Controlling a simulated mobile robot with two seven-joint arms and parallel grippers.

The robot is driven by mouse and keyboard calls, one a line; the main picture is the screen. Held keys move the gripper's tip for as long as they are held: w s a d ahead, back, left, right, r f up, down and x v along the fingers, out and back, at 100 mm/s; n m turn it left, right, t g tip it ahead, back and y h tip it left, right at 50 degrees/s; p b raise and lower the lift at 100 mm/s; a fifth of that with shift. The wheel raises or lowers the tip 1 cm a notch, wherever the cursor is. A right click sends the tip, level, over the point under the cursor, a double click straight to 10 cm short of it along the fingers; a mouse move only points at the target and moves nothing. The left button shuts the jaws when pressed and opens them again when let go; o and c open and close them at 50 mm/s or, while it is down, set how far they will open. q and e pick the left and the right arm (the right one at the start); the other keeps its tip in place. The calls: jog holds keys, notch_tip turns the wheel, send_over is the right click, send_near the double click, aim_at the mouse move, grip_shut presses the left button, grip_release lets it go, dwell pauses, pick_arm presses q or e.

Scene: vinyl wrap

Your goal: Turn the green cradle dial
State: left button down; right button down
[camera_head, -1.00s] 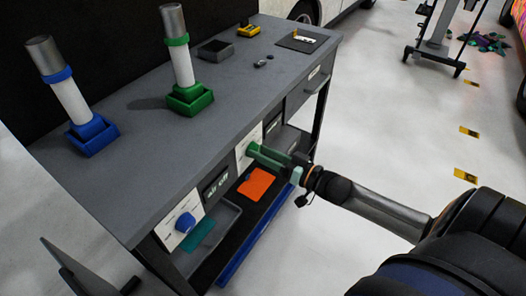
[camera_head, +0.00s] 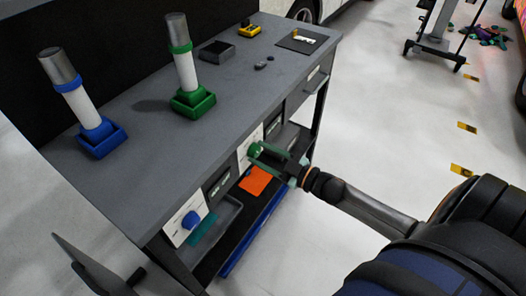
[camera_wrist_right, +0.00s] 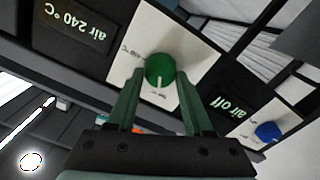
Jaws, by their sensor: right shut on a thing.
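The green cradle dial (camera_wrist_right: 160,70) is a round knob with a pale mark, on a white panel (camera_wrist_right: 150,35) in the bench front. In the wrist view the mark points down. My right gripper (camera_wrist_right: 157,80) is shut on the dial, one finger on each side. In the head view the gripper (camera_head: 268,158) reaches the panel (camera_head: 246,150) from the right, and its fingers partly hide the dial. A display reading "air 240°C" (camera_wrist_right: 75,27) is beside the panel. The green cradle (camera_head: 193,102) holds a white, grey-topped tool upright on the bench. My left gripper is not in view.
The blue dial (camera_head: 190,220) is lower left on the bench front, with an "air off" display (camera_wrist_right: 226,102) near it. The blue cradle (camera_head: 102,140) stands on the bench top (camera_head: 150,160). Open shelves with an orange sheet (camera_head: 256,181) lie below.

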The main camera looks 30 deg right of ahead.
jog(key=shift+n, duration=1)
jog(key=n, duration=0.2)
jog(key=shift+n, duration=0.4)
jog(key=n, duration=0.4)
jog(key=shift+a+f, duration=0.1)
jog(key=n, duration=0.3)
jog(key=shift+b, duration=0.3)
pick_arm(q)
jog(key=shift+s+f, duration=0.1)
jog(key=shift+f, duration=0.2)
pick_arm(e)
jog(key=shift+n, duration=0.5)
